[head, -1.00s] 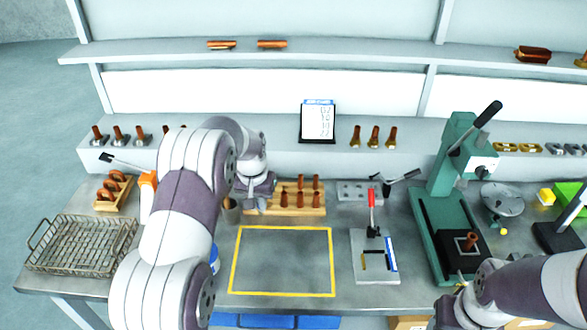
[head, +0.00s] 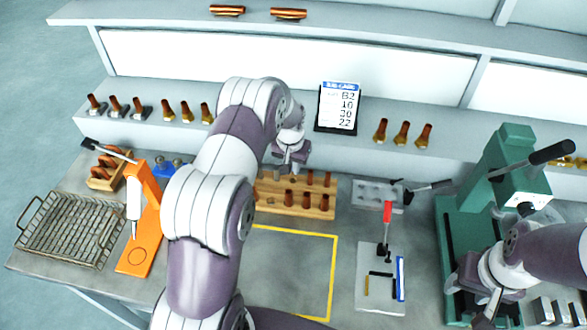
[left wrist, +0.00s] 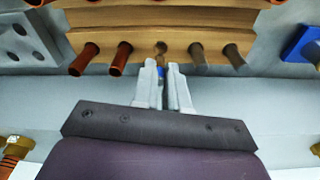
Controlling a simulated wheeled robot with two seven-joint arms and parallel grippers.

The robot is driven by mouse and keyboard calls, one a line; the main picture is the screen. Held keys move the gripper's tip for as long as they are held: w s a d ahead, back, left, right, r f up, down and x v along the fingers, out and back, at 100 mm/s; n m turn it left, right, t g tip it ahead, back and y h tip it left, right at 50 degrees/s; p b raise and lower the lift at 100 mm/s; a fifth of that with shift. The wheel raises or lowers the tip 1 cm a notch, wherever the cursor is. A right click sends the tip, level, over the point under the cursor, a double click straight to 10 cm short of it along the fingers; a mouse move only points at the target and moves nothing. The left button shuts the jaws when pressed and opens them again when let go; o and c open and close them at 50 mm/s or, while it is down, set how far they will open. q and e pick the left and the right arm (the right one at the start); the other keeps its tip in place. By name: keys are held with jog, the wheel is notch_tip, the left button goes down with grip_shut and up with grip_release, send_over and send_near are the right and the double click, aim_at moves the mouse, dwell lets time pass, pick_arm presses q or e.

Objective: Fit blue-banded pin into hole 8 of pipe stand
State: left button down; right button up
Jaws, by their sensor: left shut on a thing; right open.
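The pipe stand (head: 322,212) is a wooden block behind the yellow-outlined area, with several copper and brown pins standing in it. My left gripper (head: 292,160) is above the stand's back edge, near its left half. In the left wrist view the left gripper (left wrist: 161,85) is shut on a slim pin, of which a blue band (left wrist: 160,72) shows between the fingertips. The pin's far end overlaps the middle of the stand (left wrist: 180,42); I cannot tell whether it is inside a hole. Hole numbers are not readable. My right gripper (head: 490,300) is open at the lower right, partly cut off.
A card display (head: 338,106) stands on the ledge behind. A grey holed block (head: 377,194) and a red-handled clamp fixture (head: 381,280) are right of the stand, with a green press (head: 470,230) beyond. A wire basket (head: 70,232) and orange stand (head: 138,255) are left.

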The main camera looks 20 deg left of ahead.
pick_arm(q)
notch_tip(320, 180, down, 2)
jog(key=shift+s+f, duration=0.15)
jog(key=shift+f, duration=0.5)
jog(key=c, duration=1.1)
grip_release()
jog(key=shift+r, duration=0.1)
jog(key=shift+c, duration=0.2)
